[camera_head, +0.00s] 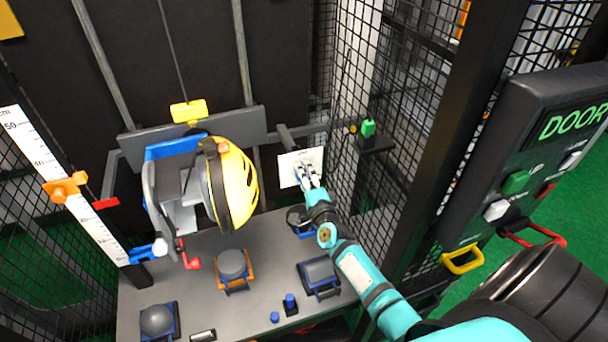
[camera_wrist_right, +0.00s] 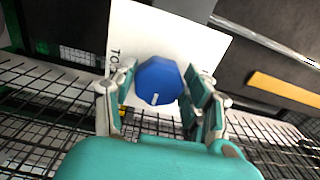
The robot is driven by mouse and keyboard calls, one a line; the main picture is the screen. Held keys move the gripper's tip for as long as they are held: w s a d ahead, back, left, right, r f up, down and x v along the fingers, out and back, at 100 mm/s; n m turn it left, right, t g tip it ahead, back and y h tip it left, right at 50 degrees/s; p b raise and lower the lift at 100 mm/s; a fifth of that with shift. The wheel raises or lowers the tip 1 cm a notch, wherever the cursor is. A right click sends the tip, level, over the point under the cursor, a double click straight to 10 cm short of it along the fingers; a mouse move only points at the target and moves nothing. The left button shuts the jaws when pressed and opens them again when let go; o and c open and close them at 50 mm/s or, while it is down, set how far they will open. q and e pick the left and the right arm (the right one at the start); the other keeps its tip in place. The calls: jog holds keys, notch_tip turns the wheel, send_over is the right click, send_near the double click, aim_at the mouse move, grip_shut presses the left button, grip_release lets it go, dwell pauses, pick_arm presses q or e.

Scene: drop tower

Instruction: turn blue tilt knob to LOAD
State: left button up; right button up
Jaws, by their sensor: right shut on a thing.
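The blue tilt knob (camera_wrist_right: 158,80) sits on a white label plate (camera_wrist_right: 135,40) in the right wrist view. A short white mark shows near the knob's lower edge in that view. Lettering on the plate is partly hidden, so I cannot read LOAD. My right gripper (camera_wrist_right: 160,100) is shut on the knob, with one finger on each side. In the head view, my right gripper (camera_head: 308,177) reaches the white plate (camera_head: 289,168) and hides the knob. My left gripper is not in view.
A yellow helmet (camera_head: 238,185) hangs in the carriage to the left. Black mesh (camera_head: 400,130) stands close to the right of my right arm. Several blocks, including an orange-framed one (camera_head: 235,284), rest on the grey table (camera_head: 190,283). A green button (camera_head: 368,128) sits beyond the plate.

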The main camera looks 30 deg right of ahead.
jog(key=shift+s+d+f+n+p, duration=0.15)
jog(key=shift+n+p, duration=0.3)
jog(key=shift+n, duration=2.5)
jog(key=shift+w+f+n+p, duration=0.1)
jog(key=shift+n+p, duration=0.4)
jog(key=shift+n, duration=2.5)
jog(key=shift+s+d+f+n+p, duration=0.15)
jog(key=shift+n+p, duration=0.3)
jog(key=shift+n, duration=2.5)
jog(key=shift+w+a, duration=0.1)
jog(key=o, duration=1.1)
jog(key=shift+r, duration=0.1)
jog(key=shift+o, duration=0.2)
jog(key=v, duration=1.2)
